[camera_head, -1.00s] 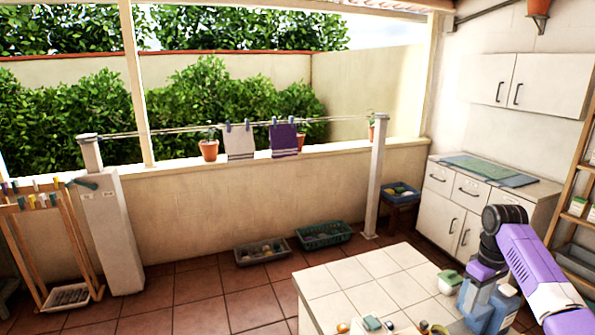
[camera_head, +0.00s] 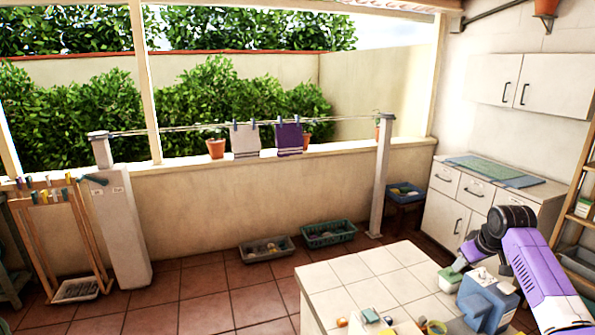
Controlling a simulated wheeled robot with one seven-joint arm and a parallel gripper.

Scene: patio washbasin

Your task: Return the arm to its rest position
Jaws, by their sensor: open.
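My purple and black arm (camera_head: 535,265) reaches in from the lower right. Its wrist is bent above the right side of the white tiled counter. My gripper (camera_head: 459,265) points down and to the left, close to a small green and white container (camera_head: 449,280) on the counter. The gripper is small in the picture, but its jaws are open, with nothing seen held in them. I cannot tell whether it touches the container. A blue-grey jug-like container (camera_head: 485,303) stands just below the wrist in the picture.
The tiled counter (camera_head: 375,262) is clear on its far left part. A white cabinet (camera_head: 455,205) and a wooden shelf (camera_head: 570,215) stand at right. Crates (camera_head: 268,248) lie on the floor by the wall.

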